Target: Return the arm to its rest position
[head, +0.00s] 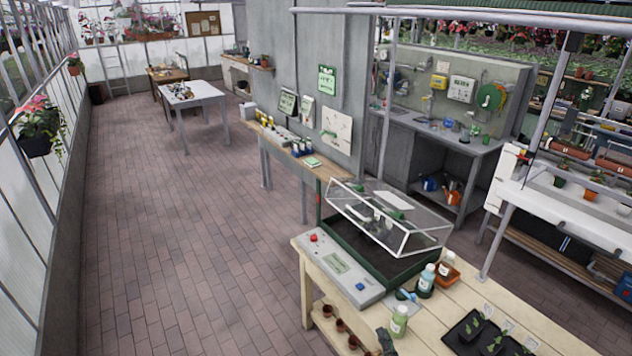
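A small dark grey shape at the bottom edge, by the front edge of the wooden bench, seems to be the tip of my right gripper (387,343). It is just left of a green-labelled bottle (399,322). It is too small and cut off to tell whether its fingers are open or shut, and I see nothing held in it. The rest of the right arm is out of the picture. My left gripper and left arm are not in view.
The wooden bench (440,335) carries a dark-green box with a tilted clear lid (425,240), a grey control panel (336,262), bottles and a black seedling tray (458,338). Brown pots (340,325) line its lower front. The brick floor (190,260) at left is clear.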

